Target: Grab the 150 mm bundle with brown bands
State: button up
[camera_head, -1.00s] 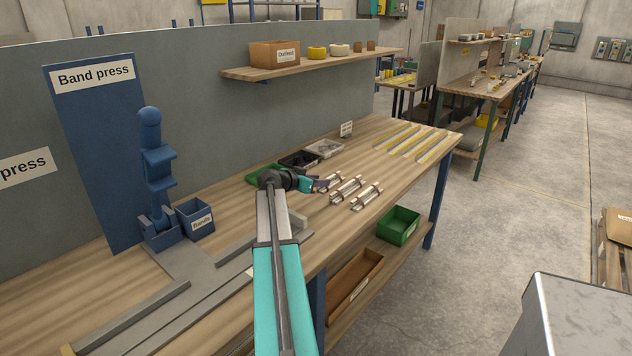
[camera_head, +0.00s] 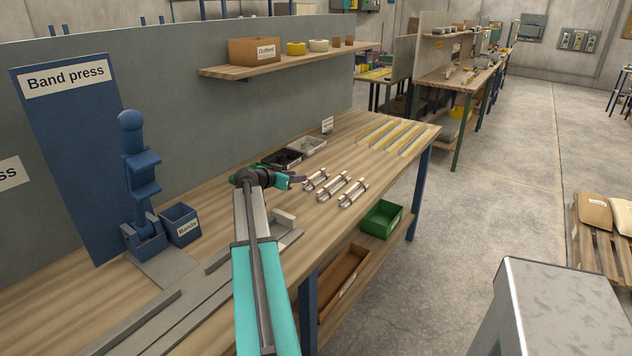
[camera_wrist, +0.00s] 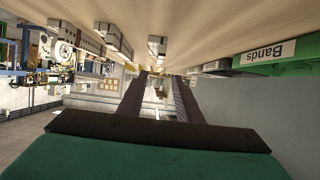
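Three short silvery bundles lie side by side on the bench in the head view: a left one (camera_head: 315,180), a middle one (camera_head: 334,187) and a right one (camera_head: 353,194). The middle one looks longest. Band colours and exact lengths are too small to read. My gripper (camera_head: 298,180) is just left of the left bundle, apart from the bundles as far as I can tell. In the wrist view, which is upside down, my gripper (camera_wrist: 157,76) has its two dark fingers apart with nothing between them. Bundles show beyond the fingertips, one nearly in line with them (camera_wrist: 157,47).
A black bin (camera_head: 281,160) and a grey bin (camera_head: 308,146) sit behind the bundles. Long yellow-edged strips (camera_head: 393,135) lie at the far end. A green bin (camera_head: 381,218) is below.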

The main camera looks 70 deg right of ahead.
jog(key=p, duration=0.1)
send_near(315, 175)
jog(key=shift+x, duration=2)
jog(key=shift+w, duration=0.1)
jog(key=shift+d+p, duration=0.15)
jog(key=shift+p, duration=0.15)
jog(key=shift+p+x, duration=0.9)
jog(key=shift+x, duration=1.05)
jog(key=shift+d+f, duration=0.25)
jog(key=shift+d, duration=0.25)
grip_shut()
